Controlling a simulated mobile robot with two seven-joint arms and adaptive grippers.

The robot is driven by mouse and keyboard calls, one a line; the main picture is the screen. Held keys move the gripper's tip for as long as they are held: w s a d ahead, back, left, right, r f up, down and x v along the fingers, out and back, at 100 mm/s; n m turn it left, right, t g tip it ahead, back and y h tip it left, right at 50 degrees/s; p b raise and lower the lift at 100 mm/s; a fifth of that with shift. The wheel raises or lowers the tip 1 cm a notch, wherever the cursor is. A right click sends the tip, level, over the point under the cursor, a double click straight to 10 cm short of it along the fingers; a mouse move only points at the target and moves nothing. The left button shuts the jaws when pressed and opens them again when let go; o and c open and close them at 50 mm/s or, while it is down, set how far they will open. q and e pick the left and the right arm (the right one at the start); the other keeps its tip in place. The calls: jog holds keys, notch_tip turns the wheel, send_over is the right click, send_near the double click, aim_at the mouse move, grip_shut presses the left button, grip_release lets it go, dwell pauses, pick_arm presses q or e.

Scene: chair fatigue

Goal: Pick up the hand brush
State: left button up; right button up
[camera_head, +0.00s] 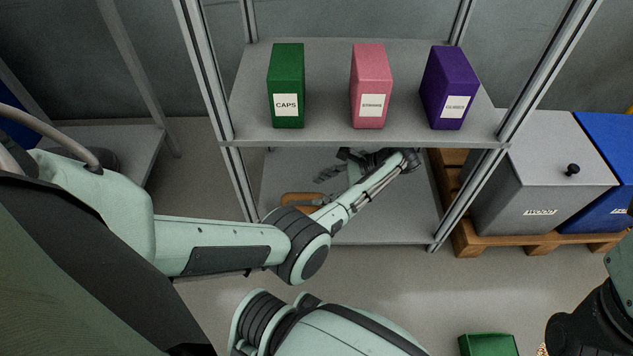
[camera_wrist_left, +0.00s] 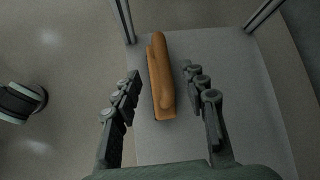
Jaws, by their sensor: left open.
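The hand brush, an orange-brown wooden piece (camera_head: 300,200), lies on the lower shelf in the head view, partly hidden by my left forearm. In the left wrist view the long wooden brush (camera_wrist_left: 160,78) lies lengthwise on the grey shelf surface, ahead of and between my fingers. No bristles can be made out. My left gripper (camera_wrist_left: 160,72) is open and empty, with a finger on each side of the brush and gaps to both. In the head view the left gripper (camera_head: 345,155) is under the upper shelf, partly hidden by its edge. My right gripper is not in view.
The upper shelf (camera_head: 330,139) holds a green box (camera_head: 287,75), a pink box (camera_head: 370,75) and a purple box (camera_head: 449,80). Metal posts (camera_head: 208,80) frame the opening. Grey (camera_head: 545,185) and blue (camera_head: 610,160) bins stand on a pallet (camera_head: 540,243) at right.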

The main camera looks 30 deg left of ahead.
aim_at(309, 195)
pick_arm(q)
jog(key=b+x, duration=0.1)
jog(key=x, duration=0.2)
jog(key=b+x, duration=0.2)
jog(key=x, duration=0.1)
jog(key=shift+w+f, duration=0.15)
jog(key=shift+f, duration=0.25)
jog(key=shift+a+f, duration=0.3)
jog(key=shift+a, duration=0.2)
jog(key=shift+c, duration=0.4)
grip_shut()
